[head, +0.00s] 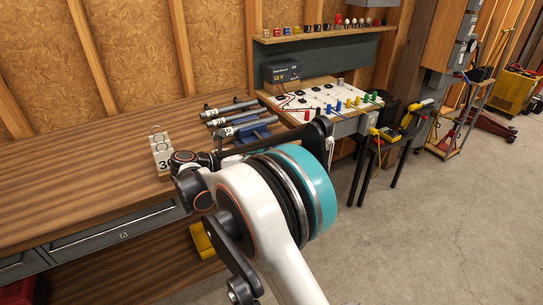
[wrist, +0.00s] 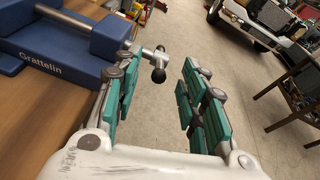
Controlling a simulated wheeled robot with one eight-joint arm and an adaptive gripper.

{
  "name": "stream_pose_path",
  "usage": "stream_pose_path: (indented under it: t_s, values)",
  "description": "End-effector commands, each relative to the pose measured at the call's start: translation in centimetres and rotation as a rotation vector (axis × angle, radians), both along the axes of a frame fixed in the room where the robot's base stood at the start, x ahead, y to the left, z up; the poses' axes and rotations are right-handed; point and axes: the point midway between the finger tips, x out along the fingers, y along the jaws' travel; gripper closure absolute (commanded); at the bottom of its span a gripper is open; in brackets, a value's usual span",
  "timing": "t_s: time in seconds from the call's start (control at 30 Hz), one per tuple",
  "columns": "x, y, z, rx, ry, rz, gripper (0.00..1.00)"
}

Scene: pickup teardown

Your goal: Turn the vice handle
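The blue vice (wrist: 50,55) marked "Grattelin" sits on the wooden bench at the left of the wrist view, with a grey metal bar across it. Its handle (wrist: 158,63), a grey metal piece with dark knobs, sticks out to the right past the bench edge. My gripper (wrist: 160,80) is open, its teal-padded fingers left and right of the handle in the picture. I cannot tell whether either finger touches it. In the head view the vice (head: 252,132) is partly hidden behind my arm, and the handle and fingers cannot be made out.
The wooden bench (head: 80,165) holds grey pipes (head: 230,106) and a small block marked 3 (head: 161,152). Behind is a white board (head: 325,100) with coloured parts and a 12 V box (head: 282,72). The concrete floor (head: 450,220) is open.

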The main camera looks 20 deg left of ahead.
Motion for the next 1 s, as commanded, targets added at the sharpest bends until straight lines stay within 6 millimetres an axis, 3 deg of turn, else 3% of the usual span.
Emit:
stream_pose_path:
  t_s: [0.2,0.4,0.73,0.77,0.83,1.0]
  values:
    - [-3.2,2.5,1.0,0.000,0.000,0.001,0.61]
    - [-4.6,3.6,1.5,0.001,0.000,-0.001,0.61]
    - [-4.9,3.8,1.6,0.001,0.000,-0.001,0.61]
    - [-4.9,3.7,1.6,0.001,0.000,-0.001,0.68]
    - [-4.7,3.5,1.8,0.007,0.001,-0.004,0.69]
    - [-3.0,0.7,3.6,0.109,0.006,-0.043,0.69]
